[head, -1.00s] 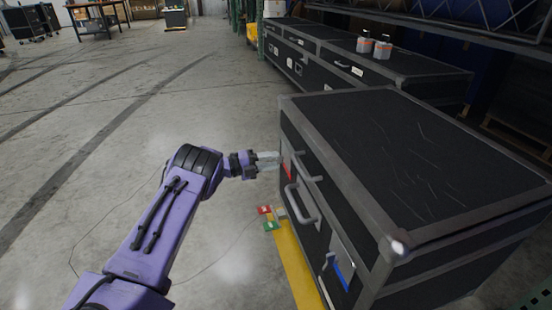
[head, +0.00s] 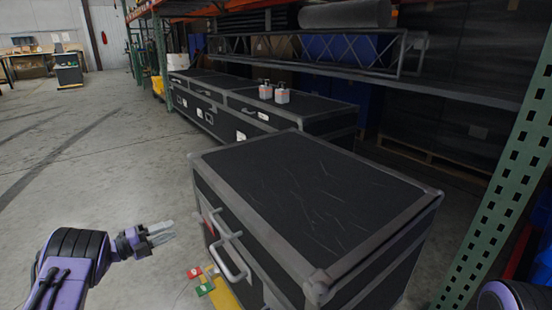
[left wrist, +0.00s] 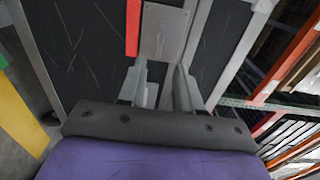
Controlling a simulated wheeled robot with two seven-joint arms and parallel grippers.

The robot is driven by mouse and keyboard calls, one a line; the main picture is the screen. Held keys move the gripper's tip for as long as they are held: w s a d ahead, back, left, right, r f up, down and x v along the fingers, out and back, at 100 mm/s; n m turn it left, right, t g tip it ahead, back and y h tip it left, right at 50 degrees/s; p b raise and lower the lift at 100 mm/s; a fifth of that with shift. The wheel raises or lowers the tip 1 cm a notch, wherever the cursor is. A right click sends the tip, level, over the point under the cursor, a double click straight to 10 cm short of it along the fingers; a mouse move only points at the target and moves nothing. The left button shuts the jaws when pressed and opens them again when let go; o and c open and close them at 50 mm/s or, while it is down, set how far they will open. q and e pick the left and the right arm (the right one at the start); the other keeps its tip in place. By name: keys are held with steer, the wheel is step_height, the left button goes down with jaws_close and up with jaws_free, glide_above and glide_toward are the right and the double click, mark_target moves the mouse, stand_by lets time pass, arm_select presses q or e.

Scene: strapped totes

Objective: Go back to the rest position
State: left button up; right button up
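A large black case with grey metal edges (head: 310,190) stands on the floor, its lid shut. Its front side has grey handles (head: 232,258) and a red strap or latch piece (head: 212,226). My left gripper (head: 170,232) is to the left of the case, apart from it, with nothing between its fingers. Its two fingers stand apart in the left wrist view (left wrist: 160,88), in front of the case's dark side. The red piece (left wrist: 133,27) and a grey metal plate (left wrist: 164,32) show there beyond the fingertips. My right gripper is out of view.
A row of black cases (head: 240,108) stands behind, with two small grey-and-red items (head: 274,93) on top. A green rack post (head: 500,190) stands at the right. Small coloured blocks (head: 200,281) lie on the floor by the case. Open concrete floor (head: 90,180) lies to the left.

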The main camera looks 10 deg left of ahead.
arm_select(q)
steer(key=s+d+f+n+y, duration=0.1)
steer(key=s+f+n+y, duration=0.55)
steer(key=n, duration=0.65)
steer(key=s+d+f+n+y, duration=0.25)
steer(key=f+n+y, duration=0.45)
steer(key=f+n, duration=0.5)
steer(key=s+d+f+n+g+y, duration=0.15)
steer(key=s+d+n+g, duration=0.45)
steer(key=s, duration=0.9)
steer(key=s+d+f+n+g, duration=0.3)
steer(key=s+d+g, duration=0.3)
steer(key=s, duration=0.8)
step_height(320, 180, up, 36)
steer(key=d+m+t+p, duration=0.1)
steer(key=d+p, duration=0.1)
steer(key=p, duration=3.3)
steer(key=shift+s+d+f, duration=0.15)
steer(key=shift+s+d, duration=0.15)
